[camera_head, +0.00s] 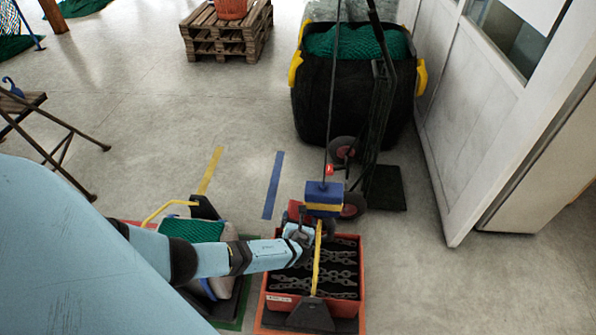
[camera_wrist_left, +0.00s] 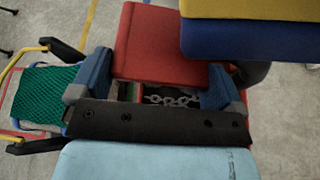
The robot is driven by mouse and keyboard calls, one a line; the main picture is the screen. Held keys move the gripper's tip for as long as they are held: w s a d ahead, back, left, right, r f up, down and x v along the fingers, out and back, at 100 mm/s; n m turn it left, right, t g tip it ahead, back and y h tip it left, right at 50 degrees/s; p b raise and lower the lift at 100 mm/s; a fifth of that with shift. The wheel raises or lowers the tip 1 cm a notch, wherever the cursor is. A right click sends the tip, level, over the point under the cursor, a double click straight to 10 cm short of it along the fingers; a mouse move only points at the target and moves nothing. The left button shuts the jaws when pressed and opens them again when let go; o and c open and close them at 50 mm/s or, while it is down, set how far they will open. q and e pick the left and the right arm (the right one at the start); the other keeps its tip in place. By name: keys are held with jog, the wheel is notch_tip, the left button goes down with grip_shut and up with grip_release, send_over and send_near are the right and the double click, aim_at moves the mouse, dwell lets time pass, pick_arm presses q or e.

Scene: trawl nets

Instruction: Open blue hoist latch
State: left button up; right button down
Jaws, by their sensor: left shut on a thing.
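The blue hoist block (camera_head: 323,190) with a yellow band hangs on a dark cable above a red crate (camera_head: 267,296). In the left wrist view its blue side (camera_wrist_left: 250,42) shows at the upper right. A red block-shaped part (camera_wrist_left: 160,45) sits beside it; I cannot tell for sure whether this is the latch. My left gripper (camera_head: 301,229) is beside the hoist, above the crate. In the left wrist view its fingers (camera_wrist_left: 155,82) are on either side of the red part, shut on it. The contact is partly hidden. My right gripper is not in view.
The crate holds dark chains (camera_head: 335,270) and has a yellow handle (camera_head: 317,262) standing up. A green net load (camera_head: 190,229) is to its left. A hand truck (camera_head: 375,130) and black bin (camera_head: 340,100) stand behind.

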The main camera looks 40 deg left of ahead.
pick_arm(q)
jog(key=shift+d+r+m+y+p, duration=0.1)
jog(key=shift+r+m+y+p, duration=0.2)
jog(key=shift+r+m+p, duration=0.2)
jog(key=shift+w, duration=0.1)
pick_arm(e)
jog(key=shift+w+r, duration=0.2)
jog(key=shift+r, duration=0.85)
pick_arm(q)
jog(key=shift+m, duration=0.3)
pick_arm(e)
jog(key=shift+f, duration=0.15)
pick_arm(q)
jog(key=o, duration=0.9)
jog(key=p+v, duration=0.2)
jog(key=v, duration=1.2)
jog(key=shift+w+d, duration=0.2)
jog(key=shift+w, duration=0.05)
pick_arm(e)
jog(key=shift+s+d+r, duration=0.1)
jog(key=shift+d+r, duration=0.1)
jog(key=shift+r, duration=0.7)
